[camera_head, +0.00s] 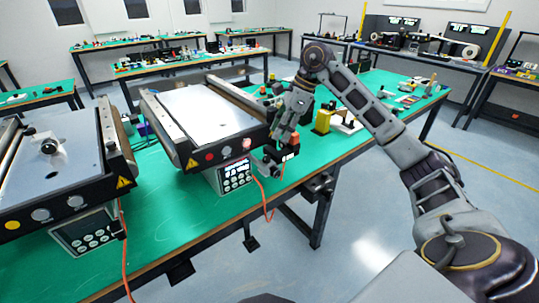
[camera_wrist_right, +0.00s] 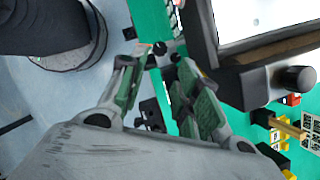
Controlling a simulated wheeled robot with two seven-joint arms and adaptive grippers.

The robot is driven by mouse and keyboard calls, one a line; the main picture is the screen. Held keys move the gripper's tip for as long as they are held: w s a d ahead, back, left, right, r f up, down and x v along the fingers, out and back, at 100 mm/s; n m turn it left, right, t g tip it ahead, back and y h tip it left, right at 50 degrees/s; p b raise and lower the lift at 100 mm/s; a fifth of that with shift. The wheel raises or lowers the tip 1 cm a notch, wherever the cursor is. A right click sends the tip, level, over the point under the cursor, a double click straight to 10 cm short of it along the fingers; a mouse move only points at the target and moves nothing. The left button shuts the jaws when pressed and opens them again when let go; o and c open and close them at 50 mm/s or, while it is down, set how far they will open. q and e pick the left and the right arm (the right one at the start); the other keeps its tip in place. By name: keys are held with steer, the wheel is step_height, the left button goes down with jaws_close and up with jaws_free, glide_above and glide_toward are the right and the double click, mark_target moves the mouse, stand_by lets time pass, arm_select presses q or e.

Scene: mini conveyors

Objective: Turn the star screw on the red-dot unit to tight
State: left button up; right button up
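The red-dot unit is the right-hand conveyor (camera_head: 208,115), with a red dot (camera_head: 210,157) on its front face and a keypad box (camera_head: 235,174) below. My right gripper (camera_head: 274,150) is at its front right corner, pointing down beside the keypad box. In the right wrist view the gripper (camera_wrist_right: 157,68) is open, its two green-padded fingers apart. A small dark knob (camera_wrist_right: 162,48), seemingly the star screw, shows just beyond and between the fingertips. I cannot tell whether they touch it. My left gripper is not in view.
A second conveyor with a yellow dot (camera_head: 12,225) stands at the left, with its own dark knob (camera_head: 118,229). An orange cable (camera_head: 267,203) hangs by the red-dot unit.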

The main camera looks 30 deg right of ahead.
mark_target(267, 158)
steer(key=x, duration=0.7)
steer(key=shift+a+f+b, duration=0.2)
steer(key=shift+f+b, duration=0.15)
steer(key=shift+w+a+f, duration=0.2)
steer(key=shift+f, duration=0.4)
steer(key=shift+a+f, duration=0.1)
steer(key=shift+f, duration=0.15)
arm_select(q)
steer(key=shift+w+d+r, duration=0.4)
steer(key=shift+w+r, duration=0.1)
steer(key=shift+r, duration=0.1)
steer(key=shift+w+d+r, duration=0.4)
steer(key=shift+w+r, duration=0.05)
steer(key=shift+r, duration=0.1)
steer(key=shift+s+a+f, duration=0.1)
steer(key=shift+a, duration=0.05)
arm_select(e)
jaws_close()
